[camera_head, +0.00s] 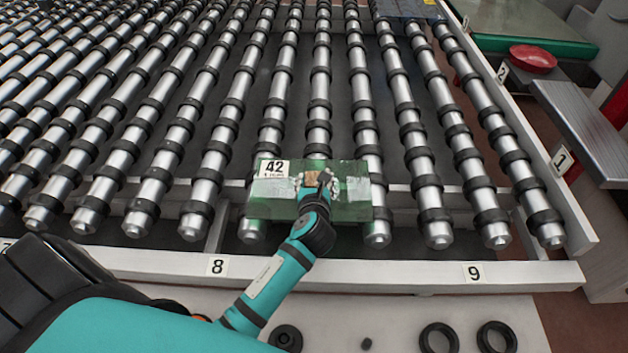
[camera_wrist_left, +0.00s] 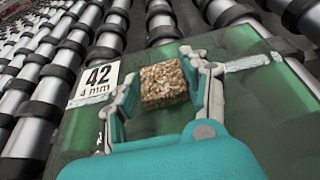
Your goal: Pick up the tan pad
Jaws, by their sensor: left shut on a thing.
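The tan pad (camera_wrist_left: 163,84) is a small speckled cork-like block. In the left wrist view it sits between the two fingers of my left gripper (camera_wrist_left: 165,88), which is shut on it. In the head view the pad (camera_head: 312,181) shows only as a small tan patch beside the gripper (camera_head: 316,184). Under it is a green glass plate (camera_head: 350,204) with a label reading 42, 4 mm; it lies on the rollers. Whether the pad still touches the glass I cannot tell. My right gripper is not in view.
Rows of metal rollers with black rings (camera_head: 368,125) surround the glass. A white front rail (camera_head: 350,277) carries labels 8 and 9. Black rings (camera_head: 439,338) lie in front of it. A red bowl (camera_head: 532,58) and a grey ledge (camera_head: 585,130) are at the right.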

